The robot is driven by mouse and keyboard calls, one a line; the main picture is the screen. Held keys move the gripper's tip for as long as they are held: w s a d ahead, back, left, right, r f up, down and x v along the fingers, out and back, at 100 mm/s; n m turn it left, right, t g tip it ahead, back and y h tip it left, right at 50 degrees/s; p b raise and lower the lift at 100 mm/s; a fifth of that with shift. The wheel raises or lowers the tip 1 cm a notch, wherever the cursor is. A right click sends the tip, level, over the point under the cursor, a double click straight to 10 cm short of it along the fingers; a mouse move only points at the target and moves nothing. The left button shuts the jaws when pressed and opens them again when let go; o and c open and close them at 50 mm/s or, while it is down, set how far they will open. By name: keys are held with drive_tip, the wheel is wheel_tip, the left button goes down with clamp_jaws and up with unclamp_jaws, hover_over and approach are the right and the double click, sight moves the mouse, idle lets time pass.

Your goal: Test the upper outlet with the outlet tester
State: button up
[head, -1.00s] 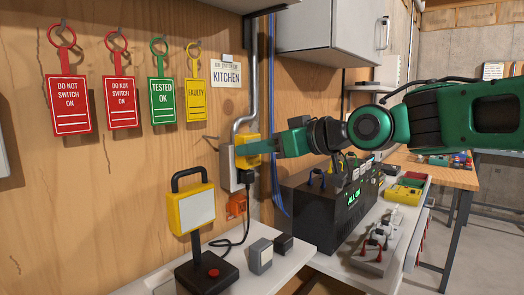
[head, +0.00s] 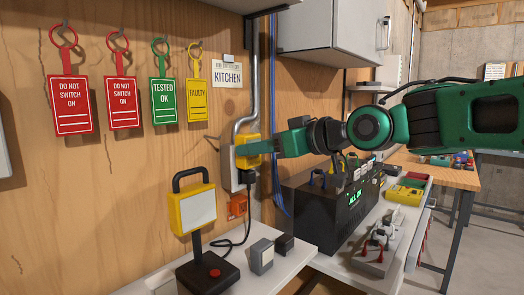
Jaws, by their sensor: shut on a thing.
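The outlet tester (head: 240,152) is a yellow block at the upper part of the grey wall outlet box (head: 227,168). My gripper (head: 262,147) reaches in from the right with its green fingers shut on the tester. The tester is against the front of the upper outlet, which it and the fingers hide. I cannot tell how deeply it is seated, and its indicator lights do not show. A black plug (head: 246,178) with a cord sits in the lower outlet.
A yellow work lamp (head: 192,209) stands on the white shelf below, near a grey box (head: 260,256). A black unit with a green display (head: 355,195) stands to the right. Red, green and yellow tags (head: 163,98) hang on the wooden wall at left.

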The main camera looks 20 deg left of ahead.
drive_tip(key=shift+a, duration=0.1)
drive_tip(key=o, duration=1.3)
drive_tip(key=shift+c, duration=0.2)
drive_tip(key=v, duration=1)
drive_tip(key=w+d+f+m+h, duration=0.1)
drive_tip(key=d+f+m+h, duration=0.2)
drive_tip(key=d+f, duration=0.6)
drive_tip(key=d+f+m+t+h, duration=0.1)
drive_tip(key=d+f+m+h, duration=0.3)
drive_tip(key=d, duration=0.9)
drive_tip(key=w+d+f+m+h, duration=0.1)
drive_tip(key=d+f+m+h, duration=0.2)
drive_tip(key=d+f, duration=0.6)
drive_tip(key=s+d+f+m+g+h, duration=0.2)
drive_tip(key=s+d+f+m, duration=0.15)
drive_tip(key=s+d, duration=0.35)
drive_tip(key=s+d+f+m+g+h, duration=0.15)
drive_tip(key=s+d+f, duration=0.35)
drive_tip(key=d, duration=0.5)
drive_tip(key=s+d+f+m+g, duration=0.1)
drive_tip(key=s+d+f+m, duration=0.1)
drive_tip(key=s, duration=0.5)
drive_tip(key=s+d+f+m+g, duration=0.1)
drive_tip(key=s+d+m+g, duration=0.1)
drive_tip(key=s, duration=0.5)
drive_tip(key=shift+f+m, duration=0.35)
drive_tip(key=shift+m, duration=0.15)
